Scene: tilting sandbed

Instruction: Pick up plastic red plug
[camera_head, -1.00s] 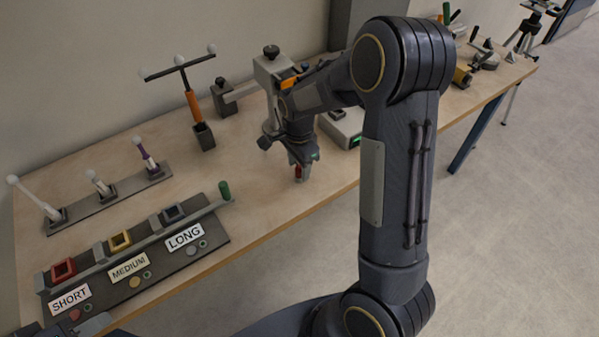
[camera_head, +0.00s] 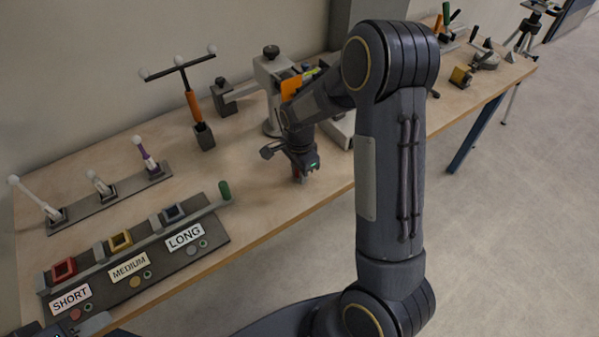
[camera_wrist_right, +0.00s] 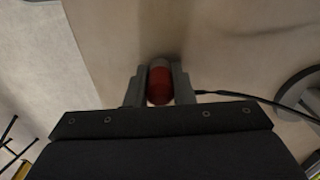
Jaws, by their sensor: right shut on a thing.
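The red plug (camera_wrist_right: 159,84) shows in the right wrist view between the two fingers of my right gripper (camera_wrist_right: 159,88). The fingers are shut on its sides, and its rounded red end faces the camera. In the head view my right gripper (camera_head: 298,178) points down at the table near its front edge, with a little of the plug's red showing; I cannot tell whether the plug touches the table. A dark part at the bottom left corner of the head view seems to be my left gripper (camera_head: 58,329), mostly cut off, its fingers unclear.
The wooden table (camera_head: 262,205) holds a board (camera_head: 205,243) labelled SHORT, MEDIUM and LONG at the left. Behind it is a rack of white-tipped rods (camera_head: 110,197). An orange-handled T-shaped tool (camera_head: 193,104) stands at the back. A grey clamp stand (camera_head: 268,72) is behind my right gripper.

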